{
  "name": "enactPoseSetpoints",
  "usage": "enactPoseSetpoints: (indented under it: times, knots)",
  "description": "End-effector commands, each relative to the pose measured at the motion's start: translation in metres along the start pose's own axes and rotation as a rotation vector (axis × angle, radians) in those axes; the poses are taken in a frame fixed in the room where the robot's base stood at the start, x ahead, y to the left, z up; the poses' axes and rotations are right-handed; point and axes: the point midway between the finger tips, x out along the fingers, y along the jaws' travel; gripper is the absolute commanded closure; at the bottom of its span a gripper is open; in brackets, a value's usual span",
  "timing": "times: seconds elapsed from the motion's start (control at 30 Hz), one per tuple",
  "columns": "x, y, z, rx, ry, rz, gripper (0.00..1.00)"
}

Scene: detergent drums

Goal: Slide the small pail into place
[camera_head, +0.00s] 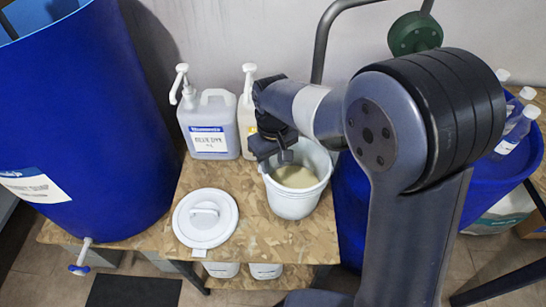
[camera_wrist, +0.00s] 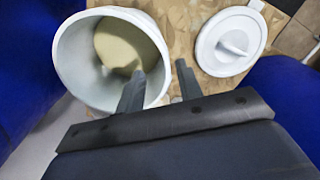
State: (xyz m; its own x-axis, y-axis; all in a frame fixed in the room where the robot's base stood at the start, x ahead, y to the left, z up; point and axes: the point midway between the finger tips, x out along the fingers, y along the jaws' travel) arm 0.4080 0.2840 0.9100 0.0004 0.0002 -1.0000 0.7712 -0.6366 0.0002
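The small white pail (camera_head: 293,208) stands upright on the wooden board table, with pale cream contents (camera_head: 296,176) inside. In the wrist view the pail (camera_wrist: 72,58) fills the left side. My gripper (camera_wrist: 161,70) is open, with one finger over the pail's inside and the other outside the wall, so the rim lies between them. In the head view my gripper (camera_head: 278,158) is at the pail's back left rim. I cannot tell whether either finger touches the wall.
A round white lid (camera_head: 206,218) lies on the table (camera_head: 262,232) left of the pail; it also shows in the wrist view (camera_wrist: 222,48). Two pump bottles (camera_head: 210,125) stand behind. Large blue drums (camera_head: 85,110) flank the table. Board in front of the pail is clear.

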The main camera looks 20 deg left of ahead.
Motion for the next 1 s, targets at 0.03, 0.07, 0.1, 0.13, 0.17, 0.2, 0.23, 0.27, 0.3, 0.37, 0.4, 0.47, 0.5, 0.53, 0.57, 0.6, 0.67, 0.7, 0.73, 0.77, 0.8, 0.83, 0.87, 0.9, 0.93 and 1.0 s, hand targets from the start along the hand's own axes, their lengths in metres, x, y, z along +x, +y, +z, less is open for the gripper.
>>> enactPoseSetpoints:
  times: [0.03,0.07,0.1,0.13,0.17,0.2,0.23,0.27,0.3,0.37,0.4,0.47,0.5,0.53,0.57,0.6,0.67,0.7,0.73,0.77,0.8,0.83,0.87,0.9,0.93,1.0]
  knots:
    - [0.007,0.000,0.001,0.000,-0.004,-0.001,0.65]
    - [0.011,0.000,0.001,0.000,-0.004,-0.001,0.65]
    - [0.018,0.000,0.001,0.000,-0.005,-0.001,0.65]
    - [0.023,0.000,0.001,0.000,-0.005,-0.001,0.65]
    - [0.029,0.000,0.001,0.000,-0.006,-0.001,0.65]
    - [0.037,0.000,0.001,0.000,-0.005,-0.001,0.65]
    - [0.042,0.000,0.001,0.000,-0.006,-0.001,0.65]
    - [0.048,0.000,0.001,0.000,-0.005,-0.001,0.65]
    - [0.055,0.000,0.001,0.000,-0.005,-0.001,0.65]
    - [0.066,0.000,0.001,0.000,-0.006,-0.001,0.65]
    - [0.072,0.000,0.001,0.000,-0.004,-0.001,0.65]
    - [0.081,0.000,0.001,0.000,-0.004,-0.001,0.65]
    - [0.085,0.000,0.001,0.000,-0.003,-0.001,0.65]
    - [0.088,0.000,0.001,0.000,-0.003,-0.001,0.65]
    - [0.091,0.000,0.001,0.000,-0.003,-0.001,0.65]
    - [0.094,0.000,0.000,0.000,-0.002,0.000,0.65]
    - [0.098,0.000,0.000,0.000,-0.001,0.000,0.65]
    - [0.099,0.000,0.000,0.000,-0.001,0.000,0.65]
    - [0.100,0.000,0.000,0.000,-0.001,0.000,0.65]
    - [0.101,0.000,0.000,0.000,-0.001,0.000,0.65]
    - [0.101,0.000,0.000,0.000,0.000,0.000,0.65]
    - [0.101,0.000,0.000,0.000,0.000,0.000,0.65]
    - [0.101,0.000,0.000,0.000,0.000,0.000,0.65]
    - [0.101,0.000,0.000,0.000,0.000,0.000,0.65]
    - [0.101,0.000,0.000,0.000,0.000,0.000,0.65]
    - [0.101,0.000,0.000,0.000,0.000,0.000,0.65]
